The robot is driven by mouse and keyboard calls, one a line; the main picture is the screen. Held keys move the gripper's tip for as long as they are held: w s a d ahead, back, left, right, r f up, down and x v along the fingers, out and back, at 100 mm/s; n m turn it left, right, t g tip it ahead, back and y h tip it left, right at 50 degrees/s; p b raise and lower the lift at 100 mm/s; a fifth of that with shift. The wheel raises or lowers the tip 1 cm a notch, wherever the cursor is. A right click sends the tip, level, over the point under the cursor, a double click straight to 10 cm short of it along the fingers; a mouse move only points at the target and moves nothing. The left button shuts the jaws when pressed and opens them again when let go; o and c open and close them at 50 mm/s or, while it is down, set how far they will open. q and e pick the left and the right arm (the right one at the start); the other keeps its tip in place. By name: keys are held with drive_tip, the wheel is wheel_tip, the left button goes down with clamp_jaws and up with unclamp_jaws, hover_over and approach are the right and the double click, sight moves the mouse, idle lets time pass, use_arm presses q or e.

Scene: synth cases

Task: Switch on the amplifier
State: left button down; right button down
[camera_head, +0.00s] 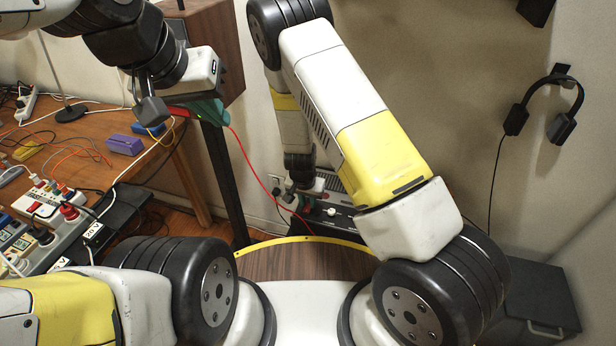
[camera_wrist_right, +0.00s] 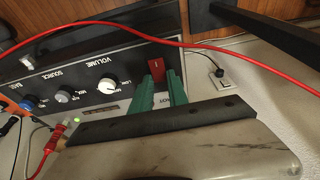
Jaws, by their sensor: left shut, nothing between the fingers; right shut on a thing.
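The amplifier (camera_wrist_right: 95,70) has a black front with white-marked knobs, one labelled VOLUME, and a lit green lamp (camera_wrist_right: 77,121). A small red switch (camera_wrist_right: 156,66) sits at its right end. My right gripper (camera_wrist_right: 161,88) has green fingers shut on this switch, which shows between the tips. In the head view the amplifier (camera_head: 341,222) is partly hidden behind my right arm, with my right gripper (camera_head: 304,201) at its front. My left gripper (camera_head: 203,109) is shut and empty, high at the left beside a wooden speaker.
A red cable (camera_wrist_right: 110,28) crosses above the amplifier. A black plug sits in a wall socket (camera_wrist_right: 225,80). At the left are a wooden desk (camera_head: 150,160) with cables and a power strip (camera_head: 50,210) full of plugs. Headphones (camera_head: 545,110) hang on the right wall.

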sight(306, 212)
drive_tip(key=c, duration=1.3)
unclamp_jaws()
drive_tip(key=shift+v, duration=3.9)
